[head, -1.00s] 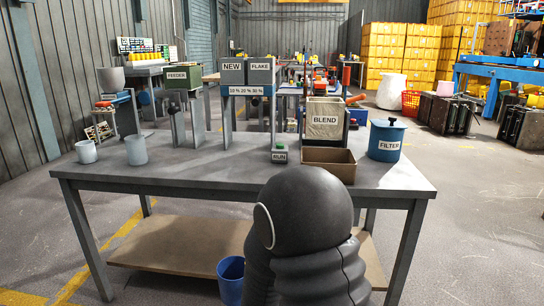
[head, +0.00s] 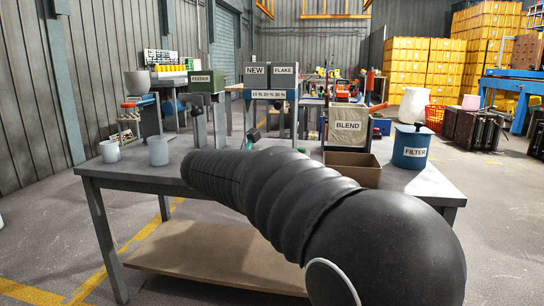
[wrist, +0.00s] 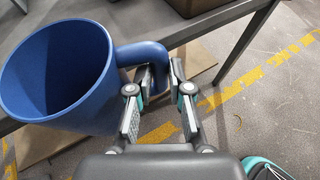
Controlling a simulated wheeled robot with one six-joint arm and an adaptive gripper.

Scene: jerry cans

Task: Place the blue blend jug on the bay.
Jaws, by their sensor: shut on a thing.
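The blue jug (wrist: 52,75) fills the left of the wrist view, its open mouth towards the camera and its inside looking empty. My gripper (wrist: 159,74) is shut on the jug's handle (wrist: 142,53). The jug overlaps the table's edge in that view; I cannot tell its height over the table. In the head view my arm hides the jug and most of the gripper. No spot marked as a bay is readable; stands labelled FEEDER (head: 201,80), NEW and FLAKE (head: 270,77) and a bin labelled BLEND (head: 348,128) stand on the table.
The grey table (head: 140,176) has two pale cups (head: 158,151) at its left. A brown open box (head: 352,172) and a blue FILTER pot (head: 411,148) stand at its right. Tabletop between the cups and my arm looks clear. A lower wooden shelf (head: 200,258) sits below.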

